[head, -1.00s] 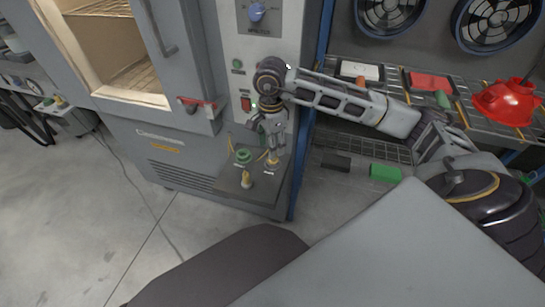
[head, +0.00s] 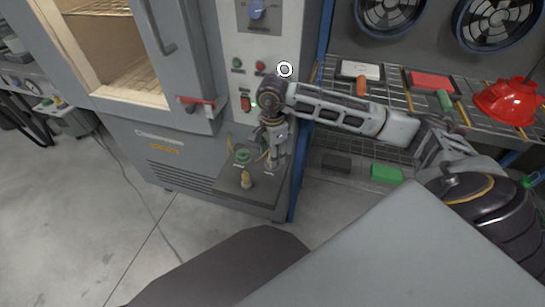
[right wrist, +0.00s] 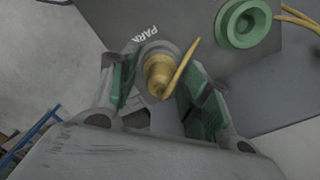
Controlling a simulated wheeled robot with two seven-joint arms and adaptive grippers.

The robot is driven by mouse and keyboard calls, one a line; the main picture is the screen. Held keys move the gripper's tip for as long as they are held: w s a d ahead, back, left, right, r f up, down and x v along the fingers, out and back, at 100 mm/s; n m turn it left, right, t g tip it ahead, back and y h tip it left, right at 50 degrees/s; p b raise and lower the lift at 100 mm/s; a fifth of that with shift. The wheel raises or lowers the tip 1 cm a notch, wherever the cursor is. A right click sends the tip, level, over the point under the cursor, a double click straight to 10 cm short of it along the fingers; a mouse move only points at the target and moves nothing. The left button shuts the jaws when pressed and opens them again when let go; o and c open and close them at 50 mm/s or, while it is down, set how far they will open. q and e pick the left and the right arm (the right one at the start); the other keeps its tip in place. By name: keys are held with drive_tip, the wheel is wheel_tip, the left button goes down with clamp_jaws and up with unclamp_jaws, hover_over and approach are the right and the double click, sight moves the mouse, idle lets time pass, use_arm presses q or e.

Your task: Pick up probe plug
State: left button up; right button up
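The yellow probe plug (right wrist: 158,72) stands in a round grey seat beside the word PARK in the right wrist view, with a yellow cable curving past it. My right gripper (right wrist: 160,98) has its two green-padded fingers apart, one on each side of the plug. Gaps show between the plug and the pads, so it is not gripped. In the head view my right gripper (head: 275,162) reaches down over the small grey ledge (head: 232,187) and largely hides this plug. My left gripper is not in view.
A green round socket (right wrist: 250,22) is beside the plug. The oven cabinet (head: 165,150) is at left. A wire rack at right holds a red helmet (head: 505,102); a green block (head: 386,173) lies below.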

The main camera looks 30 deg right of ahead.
clamp_jaws()
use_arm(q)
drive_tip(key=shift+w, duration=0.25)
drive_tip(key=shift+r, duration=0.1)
use_arm(e)
drive_tip(key=shift+r, duration=0.2)
drive_tip(key=shift+r, duration=0.5)
drive_tip(key=shift+s+a+r+p, duration=0.15)
drive_tip(key=shift+r+p, duration=0.1)
drive_tip(key=shift+r, duration=0.35)
drive_tip(key=shift+s+a+r+p, duration=0.1)
drive_tip(key=shift+a+r+p, duration=0.1)
drive_tip(key=shift+r, duration=0.35)
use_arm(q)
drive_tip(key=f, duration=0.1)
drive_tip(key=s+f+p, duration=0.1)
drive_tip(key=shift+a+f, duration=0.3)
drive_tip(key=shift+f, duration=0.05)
use_arm(e)
drive_tip(key=s+a, duration=1.1)
drive_tip(key=a, duration=0.2)
use_arm(q)
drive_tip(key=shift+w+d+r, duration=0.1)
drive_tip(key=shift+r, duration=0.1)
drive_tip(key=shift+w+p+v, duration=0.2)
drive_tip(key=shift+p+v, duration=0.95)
drive_tip(key=shift+p, duration=0.05)
use_arm(e)
drive_tip(key=shift+r, duration=2.45)
